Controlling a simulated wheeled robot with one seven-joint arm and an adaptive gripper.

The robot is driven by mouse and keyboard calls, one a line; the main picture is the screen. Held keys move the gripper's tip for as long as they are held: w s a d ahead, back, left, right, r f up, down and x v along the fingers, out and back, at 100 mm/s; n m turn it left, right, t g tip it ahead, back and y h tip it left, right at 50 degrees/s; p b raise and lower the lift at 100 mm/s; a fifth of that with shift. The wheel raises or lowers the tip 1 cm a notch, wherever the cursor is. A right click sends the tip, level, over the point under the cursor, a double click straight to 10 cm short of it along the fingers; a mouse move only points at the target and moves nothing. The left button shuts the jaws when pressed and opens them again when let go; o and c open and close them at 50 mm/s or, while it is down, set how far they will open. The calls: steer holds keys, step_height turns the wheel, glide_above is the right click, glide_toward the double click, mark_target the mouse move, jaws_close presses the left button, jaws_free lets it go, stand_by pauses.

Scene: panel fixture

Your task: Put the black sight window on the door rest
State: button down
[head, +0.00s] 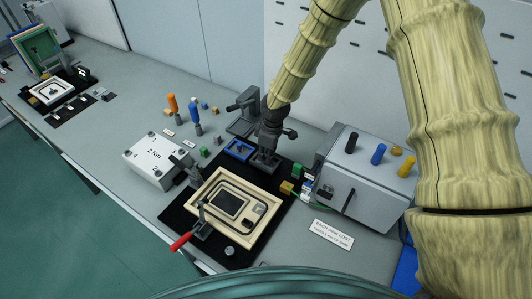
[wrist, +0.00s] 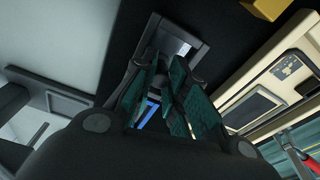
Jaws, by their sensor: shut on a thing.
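My gripper (head: 267,147) reaches down at the back of the black mat and is shut on a dark frame-shaped piece (head: 263,164), which looks like the black sight window. In the wrist view this piece (wrist: 191,47) shows a grey rim at the fingertips; the fingers (wrist: 155,80) hide part of it. I cannot tell whether it touches the mat. A pale wooden-framed panel (head: 211,236) with a dark rectangle inside lies on the mat in front of the gripper; its edge shows at the right of the wrist view (wrist: 265,118). I cannot tell which part is the door rest.
A blue frame (head: 238,150) lies just left of my gripper. A red-handled clamp (head: 182,241) stands at the panel's front left. A white box (head: 157,158) is left, and a grey box (head: 365,180) with coloured knobs is right. Orange and blue-handled tools (head: 194,114) stand behind.

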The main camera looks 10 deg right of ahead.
steer(key=shift+f, duration=0.4)
steer(key=c, duration=1.4)
jaws_free()
steer(key=shift+f, duration=0.1)
steer(key=shift+s+d+r+b, duration=0.2)
steer(key=shift+r+b, duration=0.3)
steer(key=shift+r, duration=1.55)
steer(key=shift+s+d+r+b, duration=0.15)
steer(key=shift+r+b, duration=0.3)
steer(key=shift+r, duration=1.6)
steer(key=shift+s+d+r+b, duration=0.1)
steer(key=shift+d+r+b, duration=0.3)
steer(key=shift+r, duration=1.65)
steer(key=shift+a, duration=0.15)
